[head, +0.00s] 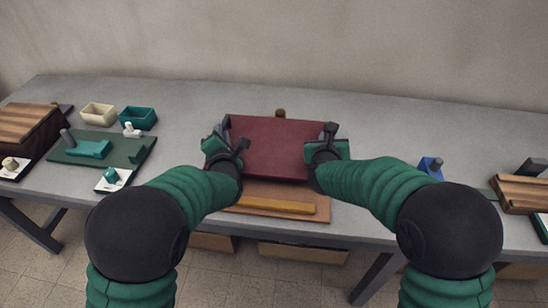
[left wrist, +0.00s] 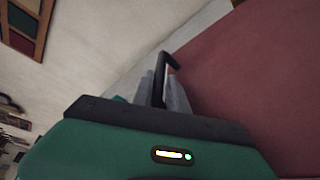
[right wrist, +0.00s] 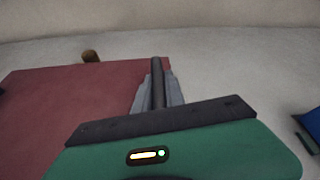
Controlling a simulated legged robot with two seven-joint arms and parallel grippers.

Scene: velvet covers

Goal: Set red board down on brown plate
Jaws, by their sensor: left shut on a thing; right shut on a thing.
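The red board (head: 275,147) is a flat dark red panel in the middle of the head view, over the back part of the brown plate (head: 283,190). The plate's front part shows, with a tan bar along it; its back is hidden under the board. My left gripper (head: 229,148) is shut at the board's left edge, on a dark bar there. My right gripper (head: 326,145) is shut the same way at the right edge. The board also fills the right of the left wrist view (left wrist: 255,75) and the left of the right wrist view (right wrist: 75,115). I cannot tell any gap below it.
A brown knob (head: 280,113) stands just behind the board. At left are a green board (head: 130,150), cream and teal boxes (head: 98,113), and a striped wooden block (head: 25,122). At right are a blue piece (head: 431,167) and another striped block (head: 520,192). Grey table lies bare between.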

